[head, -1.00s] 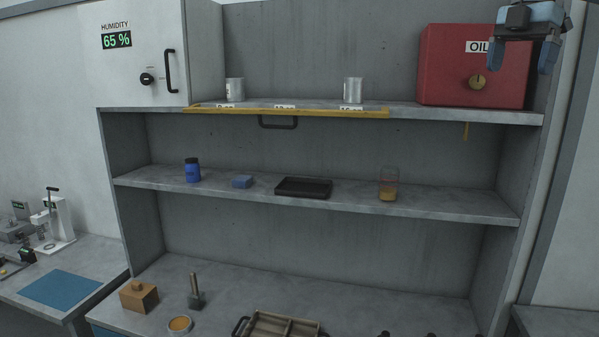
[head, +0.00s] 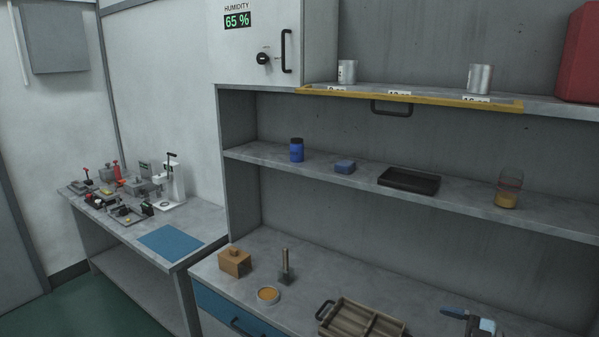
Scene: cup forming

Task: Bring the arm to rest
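My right gripper (head: 470,322) shows only in part at the bottom right of the head view, low in front of the lower counter. It is cut off by the frame's edge, so I cannot see how far apart its fingers are. No object shows in the visible part. My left gripper is not in view.
A wooden tray (head: 333,325) stands on the lower counter left of the gripper, with a tamper (head: 286,270), a bowl (head: 268,296) and a wooden block (head: 234,262) further left. The shelf above holds a blue jar (head: 297,150), blue sponge (head: 345,166), black tray (head: 409,190) and beaker (head: 508,200).

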